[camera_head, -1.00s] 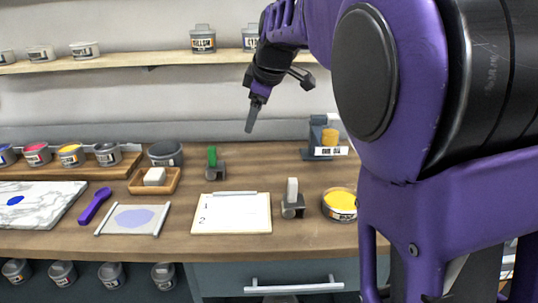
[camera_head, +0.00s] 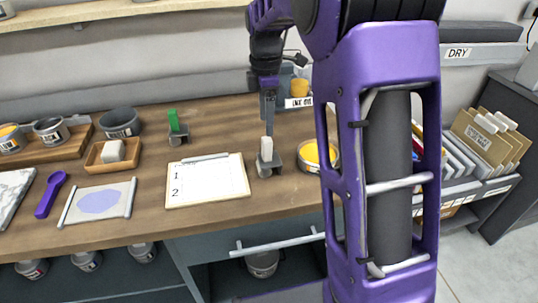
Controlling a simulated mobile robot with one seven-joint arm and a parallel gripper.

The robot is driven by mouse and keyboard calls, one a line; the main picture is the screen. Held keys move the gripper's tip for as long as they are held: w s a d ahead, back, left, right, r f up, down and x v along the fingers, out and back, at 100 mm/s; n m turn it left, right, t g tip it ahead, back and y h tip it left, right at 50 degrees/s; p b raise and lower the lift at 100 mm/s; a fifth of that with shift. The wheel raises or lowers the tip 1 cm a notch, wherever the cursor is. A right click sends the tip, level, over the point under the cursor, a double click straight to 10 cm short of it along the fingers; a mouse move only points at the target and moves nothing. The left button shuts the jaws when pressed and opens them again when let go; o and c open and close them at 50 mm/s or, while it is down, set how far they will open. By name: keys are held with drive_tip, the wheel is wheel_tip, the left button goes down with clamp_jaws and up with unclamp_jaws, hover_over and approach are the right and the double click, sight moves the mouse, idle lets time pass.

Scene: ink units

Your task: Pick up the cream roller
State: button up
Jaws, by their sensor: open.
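The cream roller (camera_head: 267,150) stands upright on the wooden counter, its pale block handle up and its dark grey base below. It is just right of the white sheet with the numbers 1 and 2. My gripper (camera_head: 270,128) points down directly above or behind the cream handle in the head view. It is open and seen nearly edge-on, so one finger hides the other. I cannot tell whether it touches the handle. A similar roller with a green handle (camera_head: 174,121) stands farther back to the left.
A tin of yellow ink (camera_head: 312,153) stands close right of the cream roller, partly behind my arm. The numbered sheet (camera_head: 208,183) lies to its left. A blue-grey stand with an orange part (camera_head: 298,90) is behind. Dry racks are at the far right.

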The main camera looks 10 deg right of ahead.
sight(269, 139)
wheel_tip(269, 139, down, 3)
drive_tip(key=shift+f, duration=0.1)
drive_tip(key=f, duration=0.4)
drive_tip(key=shift+s+d, duration=0.1)
drive_tip(key=shift+d, duration=0.2)
drive_tip(key=shift+f, duration=0.65)
clamp_jaws()
